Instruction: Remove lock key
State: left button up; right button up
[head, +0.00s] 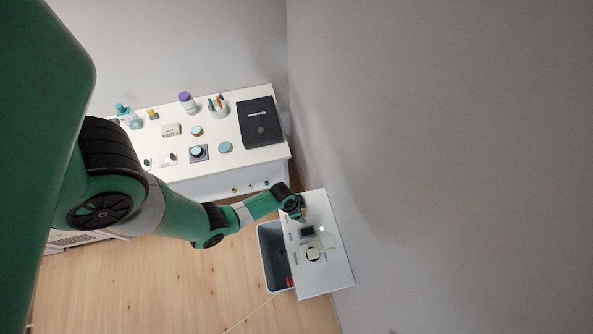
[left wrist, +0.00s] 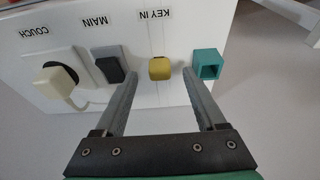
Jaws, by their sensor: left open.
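The lock key (left wrist: 160,68), a yellow block-shaped piece, sits in the white panel at the "KEY IN" label in the left wrist view. My left gripper (left wrist: 160,76) is open, with one finger on each side of the key and gaps visible between. The finger on the right reaches close to a hollow teal square holder (left wrist: 207,64); I cannot tell whether they touch. In the head view my left gripper (head: 298,210) is at the far end of the white panel (head: 338,272), small and partly hidden by its wrist. My right gripper is not in view.
A black switch (left wrist: 108,66) at "MAIN" and a white plug (left wrist: 60,86) with its cord at "COUCH" are beside the key. A grey-blue bin (head: 270,257) stands by the panel. A white table (head: 235,178) holds several bottles and boxes. The wall is close on the right.

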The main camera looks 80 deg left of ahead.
pick_arm(q)
jog(key=shift+x, duration=0.95)
grip_shut()
